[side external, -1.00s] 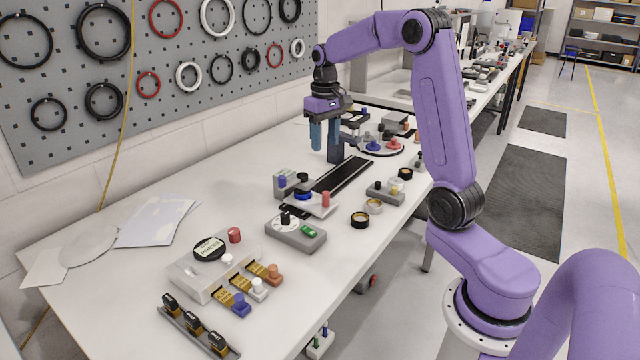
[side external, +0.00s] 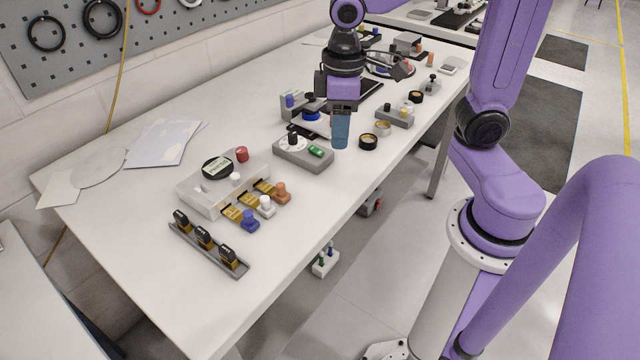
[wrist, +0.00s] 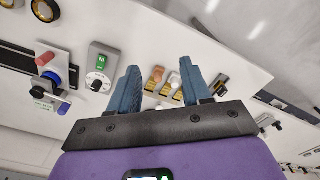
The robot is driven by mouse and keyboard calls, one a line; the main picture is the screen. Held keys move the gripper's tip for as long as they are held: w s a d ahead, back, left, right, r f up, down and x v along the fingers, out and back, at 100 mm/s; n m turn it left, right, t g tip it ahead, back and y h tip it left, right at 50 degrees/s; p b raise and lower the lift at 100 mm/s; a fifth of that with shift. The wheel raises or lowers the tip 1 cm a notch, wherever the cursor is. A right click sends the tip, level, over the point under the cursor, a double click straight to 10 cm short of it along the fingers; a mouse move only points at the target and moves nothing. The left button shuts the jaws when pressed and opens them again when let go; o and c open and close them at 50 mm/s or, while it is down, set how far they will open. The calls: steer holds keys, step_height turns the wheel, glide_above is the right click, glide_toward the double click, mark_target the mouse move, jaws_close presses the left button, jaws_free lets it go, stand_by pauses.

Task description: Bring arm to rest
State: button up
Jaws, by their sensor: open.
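My gripper (side external: 341,130) hangs with its blue fingers pointing down over the right part of the bench, beside the grey dial box (side external: 303,152). In the wrist view my gripper (wrist: 154,90) shows two blue fingers spread apart with nothing between them. The white fixture (side external: 215,190) with a round black-rimmed disc and a red knob stands to the left of it on the bench. Whether the fingertips touch anything cannot be told, but they appear to be above the bench.
Coloured knobs on gold plates (side external: 248,205) and a grey rail with several black pieces (side external: 208,247) stand at the front. Black-rimmed rings (side external: 368,142) and a grey block (side external: 394,118) lie right of my gripper. The bench's left part (side external: 120,215) is mostly clear.

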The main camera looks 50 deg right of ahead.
steer(key=s+f+n, duration=0.2)
steer(key=s+n, duration=0.3)
steer(key=s, duration=0.9)
steer(key=shift+a+f+n, duration=0.3)
steer(key=shift+f, duration=0.05)
